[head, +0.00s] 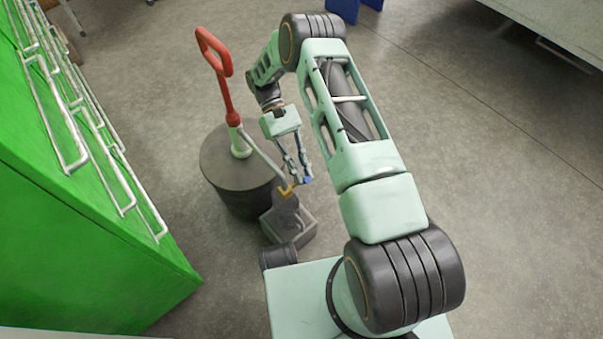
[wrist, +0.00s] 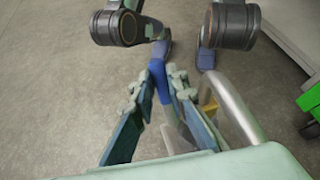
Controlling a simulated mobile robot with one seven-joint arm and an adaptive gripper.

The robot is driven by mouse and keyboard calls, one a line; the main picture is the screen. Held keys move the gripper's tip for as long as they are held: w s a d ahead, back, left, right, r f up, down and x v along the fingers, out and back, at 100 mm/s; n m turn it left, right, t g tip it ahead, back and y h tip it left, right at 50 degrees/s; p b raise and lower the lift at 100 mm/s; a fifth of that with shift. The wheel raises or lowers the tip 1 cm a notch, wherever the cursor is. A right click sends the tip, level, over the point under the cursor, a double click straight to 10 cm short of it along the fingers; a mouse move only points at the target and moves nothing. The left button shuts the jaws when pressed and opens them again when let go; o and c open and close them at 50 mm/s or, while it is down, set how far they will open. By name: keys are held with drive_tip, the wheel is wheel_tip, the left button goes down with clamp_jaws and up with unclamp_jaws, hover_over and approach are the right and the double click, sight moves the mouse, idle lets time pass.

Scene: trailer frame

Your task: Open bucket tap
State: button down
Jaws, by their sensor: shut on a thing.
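The bucket (head: 222,172) is a dark grey drum standing on the floor in the middle of the head view. A pale pipe (head: 262,158) runs from its top to a brass-coloured tap (head: 287,188). The tap has a small blue handle (head: 307,180). My gripper (head: 298,177) is at the tap and is shut on the blue handle. In the wrist view the blue handle (wrist: 160,82) sits between the fingertips of my gripper (wrist: 164,76). The silver pipe (wrist: 238,105) and a bit of the brass tap (wrist: 208,104) show right of the fingers.
A red pump handle (head: 219,75) rises from the bucket's lid. A grey box (head: 300,232) stands on the floor below the tap. A green cabinet wall with white rails (head: 80,235) fills the left. The grey floor (head: 480,190) on the right is clear.

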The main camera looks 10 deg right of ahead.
idle(0.4)
drive_tip(key=c, duration=1.9)
unclamp_jaws()
drive_tip(key=v, duration=0.7)
drive_tip(key=shift+w, duration=0.2)
drive_tip(key=shift+r, duration=0.1)
